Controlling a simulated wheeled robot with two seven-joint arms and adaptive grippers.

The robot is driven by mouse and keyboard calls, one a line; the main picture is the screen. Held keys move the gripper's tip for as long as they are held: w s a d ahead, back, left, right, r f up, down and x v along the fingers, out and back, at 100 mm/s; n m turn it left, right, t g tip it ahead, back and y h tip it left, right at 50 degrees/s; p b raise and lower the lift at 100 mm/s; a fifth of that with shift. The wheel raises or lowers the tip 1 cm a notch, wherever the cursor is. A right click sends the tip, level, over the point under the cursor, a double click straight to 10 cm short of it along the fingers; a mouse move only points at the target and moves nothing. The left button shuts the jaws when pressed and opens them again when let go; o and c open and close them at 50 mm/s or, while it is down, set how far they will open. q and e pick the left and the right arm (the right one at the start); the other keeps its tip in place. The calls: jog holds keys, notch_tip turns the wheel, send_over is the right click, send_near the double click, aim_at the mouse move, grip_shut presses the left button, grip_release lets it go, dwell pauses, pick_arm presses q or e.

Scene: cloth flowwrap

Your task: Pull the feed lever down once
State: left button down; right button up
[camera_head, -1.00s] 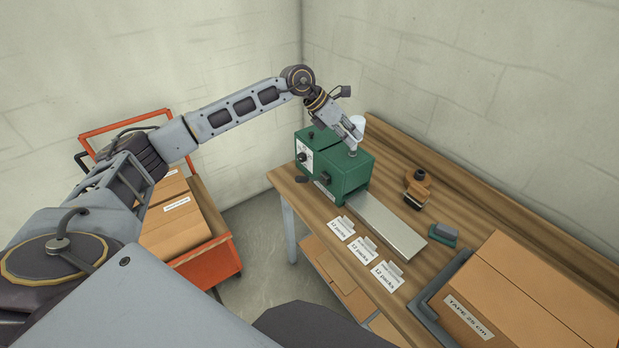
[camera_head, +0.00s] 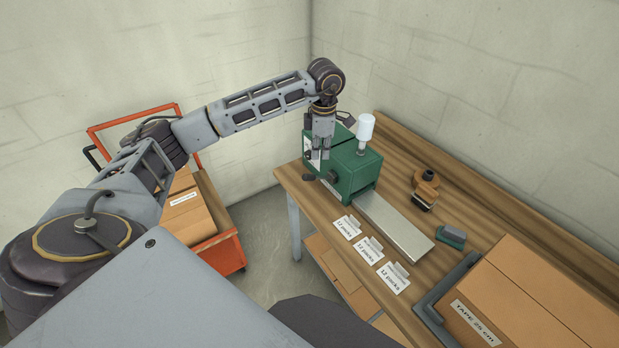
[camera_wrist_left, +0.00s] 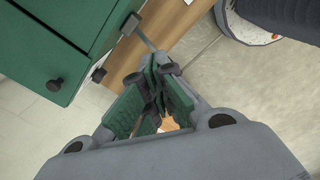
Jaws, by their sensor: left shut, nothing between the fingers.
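The green machine (camera_head: 357,167) stands at the far end of the wooden bench. It also shows in the left wrist view (camera_wrist_left: 45,45). A dark handle (camera_head: 309,177) sticks out low at its front; I cannot tell for sure whether it is the feed lever. Contact with the machine cannot be told. My right gripper is not in view.
A metal chute (camera_head: 395,225) runs from the machine along the bench. White cards (camera_head: 369,250) lie beside it. A tape dispenser (camera_head: 425,190), a small green-grey tool (camera_head: 451,237) and a cardboard box (camera_head: 540,300) stand farther right. An orange cart (camera_head: 222,254) with boxes is at left.

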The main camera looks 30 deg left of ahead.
pick_arm(q)
jog(key=shift+s+a+m+g+y, duration=0.35)
jog(key=shift+s+a, duration=0.2)
jog(key=shift+s, duration=0.25)
jog(key=shift+f, duration=0.1)
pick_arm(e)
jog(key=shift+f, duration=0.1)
